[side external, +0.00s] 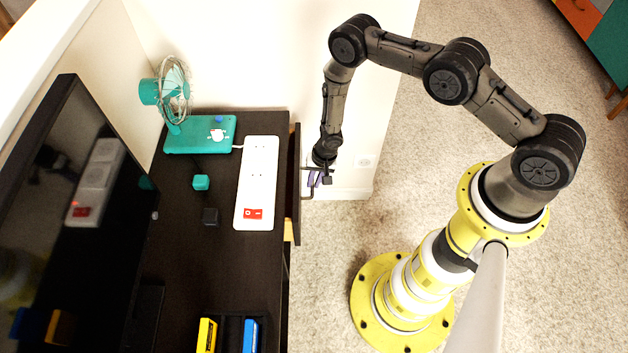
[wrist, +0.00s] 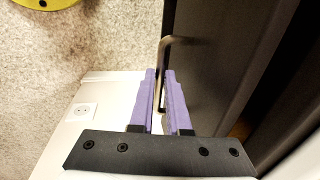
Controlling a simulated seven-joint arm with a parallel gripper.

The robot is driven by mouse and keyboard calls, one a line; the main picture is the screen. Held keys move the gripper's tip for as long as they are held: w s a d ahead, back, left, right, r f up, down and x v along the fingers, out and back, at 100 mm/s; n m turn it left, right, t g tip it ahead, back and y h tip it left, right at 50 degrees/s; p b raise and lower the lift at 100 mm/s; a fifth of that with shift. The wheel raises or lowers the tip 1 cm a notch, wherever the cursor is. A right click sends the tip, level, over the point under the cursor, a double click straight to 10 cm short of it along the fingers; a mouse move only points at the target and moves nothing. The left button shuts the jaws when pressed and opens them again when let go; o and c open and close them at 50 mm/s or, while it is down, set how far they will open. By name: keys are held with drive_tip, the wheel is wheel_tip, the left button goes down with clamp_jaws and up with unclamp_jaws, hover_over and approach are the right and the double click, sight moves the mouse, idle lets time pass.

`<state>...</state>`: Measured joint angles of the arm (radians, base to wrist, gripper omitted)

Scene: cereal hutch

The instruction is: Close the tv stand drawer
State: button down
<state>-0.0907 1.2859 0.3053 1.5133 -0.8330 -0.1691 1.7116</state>
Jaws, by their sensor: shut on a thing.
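The dark tv stand (side external: 185,255) fills the left middle of the side external view. Its drawer front (side external: 296,170) stands out from the stand's right edge, so the drawer is partly open. The dark drawer front also shows in the wrist view (wrist: 207,65). A thin metal bar handle (wrist: 176,41) runs from it down between my fingers. My gripper (side external: 315,180) is at the outer face of the drawer front. Its purple fingers, seen in the wrist view (wrist: 160,75), are shut on the handle. The drawer's inside is mostly hidden.
A wall with an outlet (wrist: 82,110) is close by. Carpet (side external: 330,260) lies open to the right.

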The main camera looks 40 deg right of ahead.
drive_tip(key=shift+w+a, duration=1.5)
drive_tip(key=shift+w, duration=0.05)
drive_tip(key=c, duration=0.9)
unclamp_jaws()
drive_tip(key=r, duration=0.4)
drive_tip(key=s+d+r, duration=0.1)
drive_tip(key=r, duration=0.4)
drive_tip(key=s+d+r, duration=0.1)
drive_tip(key=r, duration=0.3)
drive_tip(key=shift+r, duration=0.3)
